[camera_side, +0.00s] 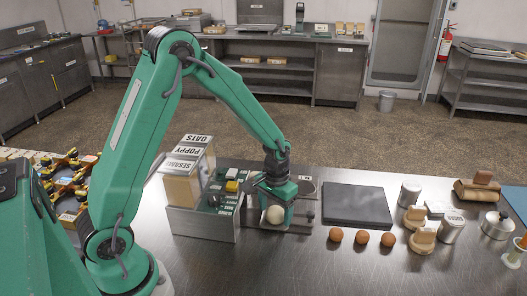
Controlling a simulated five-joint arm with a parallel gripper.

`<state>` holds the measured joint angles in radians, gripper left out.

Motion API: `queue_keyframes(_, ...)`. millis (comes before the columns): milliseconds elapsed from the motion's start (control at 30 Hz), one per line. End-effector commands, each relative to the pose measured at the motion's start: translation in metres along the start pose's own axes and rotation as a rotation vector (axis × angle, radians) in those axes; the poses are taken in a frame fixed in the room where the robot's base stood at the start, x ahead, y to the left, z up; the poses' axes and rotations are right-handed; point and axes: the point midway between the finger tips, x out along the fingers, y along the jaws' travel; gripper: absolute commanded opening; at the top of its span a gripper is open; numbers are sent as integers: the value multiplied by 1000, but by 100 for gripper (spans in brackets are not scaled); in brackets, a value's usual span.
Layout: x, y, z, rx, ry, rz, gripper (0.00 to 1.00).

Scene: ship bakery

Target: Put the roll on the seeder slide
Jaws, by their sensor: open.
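A pale round roll (275,214) is at the front of the seeder, directly below my gripper (277,207). My gripper points down with its jaws open at the roll. I cannot tell whether the jaws touch it. The roll appears to rest on or just above the seeder slide (300,228), a grey metal plate at the seeder's right side, partly hidden by my gripper and the roll. The seeder (205,222) is a grey metal box with hoppers labelled sesame, poppy and oats (188,160).
Three brown balls (362,237) lie in a row on the steel table, right of the slide. A dark flat slab (357,204) lies behind them. Metal canisters (451,227) and wooden-handled tools (422,240) stand further right. The table's front middle is clear.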

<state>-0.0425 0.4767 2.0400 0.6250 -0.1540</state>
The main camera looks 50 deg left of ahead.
Motion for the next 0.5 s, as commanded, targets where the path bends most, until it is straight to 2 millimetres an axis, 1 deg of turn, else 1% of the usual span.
queue_keyframes(167,-14,0,-1,0,4,1,72)
queue_keyframes(267,-27,0,-1,0,4,1,72)
queue_keyframes(500,-66,0,-1,0,5,1,72)
